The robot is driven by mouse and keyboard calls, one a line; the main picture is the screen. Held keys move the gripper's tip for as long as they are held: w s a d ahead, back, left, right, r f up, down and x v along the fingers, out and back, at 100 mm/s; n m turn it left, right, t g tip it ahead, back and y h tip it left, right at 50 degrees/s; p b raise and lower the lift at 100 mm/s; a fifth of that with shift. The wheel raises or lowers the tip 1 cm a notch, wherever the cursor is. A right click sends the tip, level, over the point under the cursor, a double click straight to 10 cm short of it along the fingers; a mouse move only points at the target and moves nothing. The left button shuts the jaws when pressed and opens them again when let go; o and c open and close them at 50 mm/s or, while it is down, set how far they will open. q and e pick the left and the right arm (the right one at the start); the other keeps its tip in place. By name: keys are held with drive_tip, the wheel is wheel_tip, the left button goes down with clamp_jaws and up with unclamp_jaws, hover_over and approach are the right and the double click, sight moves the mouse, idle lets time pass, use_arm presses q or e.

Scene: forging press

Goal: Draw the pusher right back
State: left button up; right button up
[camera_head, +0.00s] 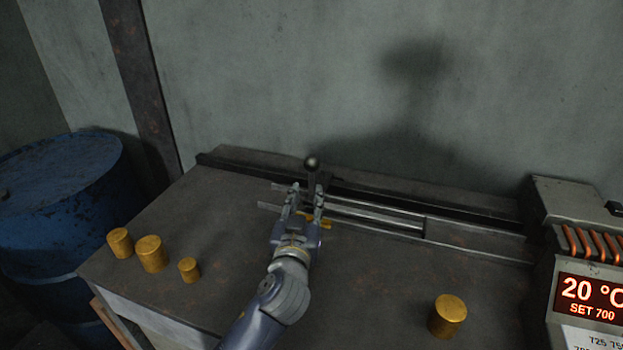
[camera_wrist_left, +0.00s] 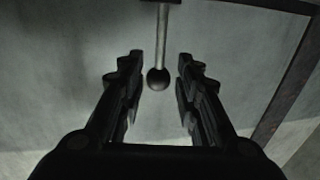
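The pusher's handle is an upright rod with a dark ball knob (camera_head: 312,163), standing at the left end of the metal rails (camera_head: 375,213) on the bench. My left gripper (camera_head: 306,190) is at this rod, with its fingers spread to either side of it. In the left wrist view the rod and its ball (camera_wrist_left: 158,78) show between the two open fingertips (camera_wrist_left: 160,65), with a gap on both sides. The lower part of the pusher is hidden behind my gripper. My right gripper is not in view.
Several brass cylinders stand on the bench (camera_head: 215,225): a group (camera_head: 151,254) at the left and one (camera_head: 447,316) at the front right. A heater unit (camera_head: 588,240) with coils and a "20 °C" display stands at the right. A blue drum (camera_head: 60,190) stands left.

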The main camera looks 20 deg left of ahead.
sight(311, 179)
use_arm(q)
drive_tip(key=w, duration=0.2)
drive_tip(key=w+a, duration=0.1)
drive_tip(key=w, duration=0.2)
drive_tip(key=w+p, duration=0.1)
drive_tip(key=w, duration=0.2)
drive_tip(key=shift+w+a, duration=0.2)
clamp_jaws()
drive_tip(key=shift+r, duration=0.1)
